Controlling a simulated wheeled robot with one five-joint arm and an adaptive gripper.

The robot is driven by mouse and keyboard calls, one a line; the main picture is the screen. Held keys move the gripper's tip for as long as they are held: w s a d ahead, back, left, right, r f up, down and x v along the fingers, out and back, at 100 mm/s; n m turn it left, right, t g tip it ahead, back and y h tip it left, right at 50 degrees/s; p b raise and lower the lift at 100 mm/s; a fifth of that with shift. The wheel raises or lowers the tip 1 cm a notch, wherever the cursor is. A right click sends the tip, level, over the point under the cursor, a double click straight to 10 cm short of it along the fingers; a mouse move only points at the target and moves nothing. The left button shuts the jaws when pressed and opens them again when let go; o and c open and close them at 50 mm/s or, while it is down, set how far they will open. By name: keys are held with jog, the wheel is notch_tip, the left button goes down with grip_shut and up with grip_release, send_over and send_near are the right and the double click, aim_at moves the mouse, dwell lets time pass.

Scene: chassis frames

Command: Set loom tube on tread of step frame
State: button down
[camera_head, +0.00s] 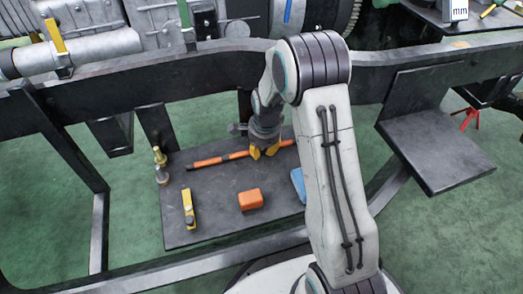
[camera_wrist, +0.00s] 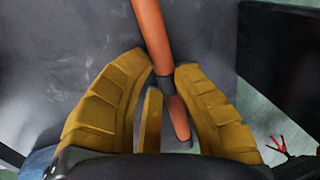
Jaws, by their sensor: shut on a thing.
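The loom tube is a thin orange tube with black bands (camera_head: 208,161), lying slantwise over a dark flat plate. My gripper (camera_head: 264,153) has yellow fingers and is shut on the tube near its right part. In the wrist view the tube (camera_wrist: 152,35) runs from the top down between the fingertips (camera_wrist: 164,76), with a black band at the grip. I cannot tell whether the tube touches the plate. The dark plate (camera_head: 225,228) sits low within the frame at the left. A second dark plate (camera_head: 437,150) juts from the frame at the right and is bare.
On the left plate are an orange block (camera_head: 251,199), a yellow tool (camera_head: 188,208), a brass-coloured fitting (camera_head: 161,167) and a blue piece (camera_head: 298,182) partly behind my arm. The black frame rail (camera_head: 190,76) runs across behind. Engine parts stand beyond it.

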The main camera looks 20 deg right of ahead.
jog(key=c, duration=1.1)
grip_release()
jog(key=shift+c, duration=0.2)
jog(key=shift+s+r+p, duration=1.25)
jog(key=shift+r+p, duration=2.85)
jog(key=shift+r, duration=2.05)
jog(key=s+r+n, duration=0.7)
jog(key=s+n, duration=0.2)
jog(key=s, duration=0.3)
jog(key=s+r+n, duration=0.7)
jog(key=s+n, duration=0.2)
jog(key=s, duration=0.3)
jog(key=shift+s+a, duration=0.35)
jog(key=shift+s, duration=0.05)
